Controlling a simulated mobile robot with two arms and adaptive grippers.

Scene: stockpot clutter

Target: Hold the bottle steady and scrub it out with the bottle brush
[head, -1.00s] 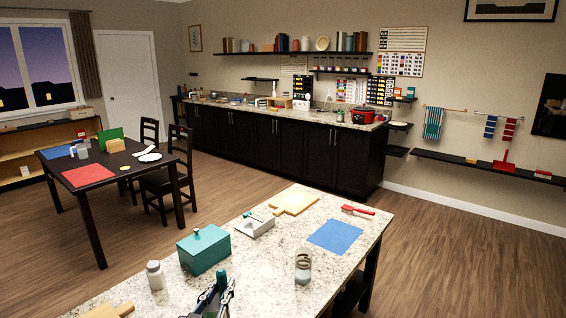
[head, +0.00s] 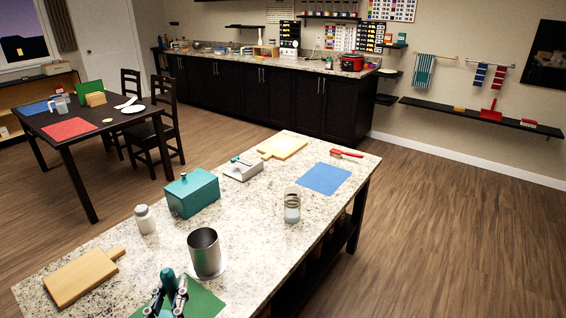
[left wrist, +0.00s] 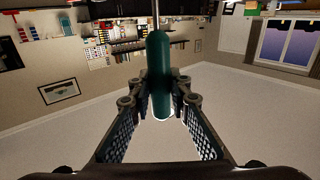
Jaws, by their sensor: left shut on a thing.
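A clear bottle (head: 292,205) with brownish rings inside stands upright on the speckled counter, right of the middle in the head view. My left gripper (head: 168,293) is at the bottom of the head view, over a green mat (head: 205,302), well apart from the bottle. It is shut on a teal handle (head: 168,279). In the left wrist view, the handle (left wrist: 160,75) sits between the fingers (left wrist: 150,102) with a thin metal rod running up from it; I take it for the bottle brush. Its bristles are not visible. My right gripper is not in view.
A metal cup (head: 205,253) stands just beyond the left gripper. A white jar (head: 145,219), a teal box (head: 192,193), wooden boards (head: 82,277), a grey tray (head: 240,170), a blue mat (head: 324,179) and a red brush (head: 346,153) are on the counter. Clear counter surrounds the bottle.

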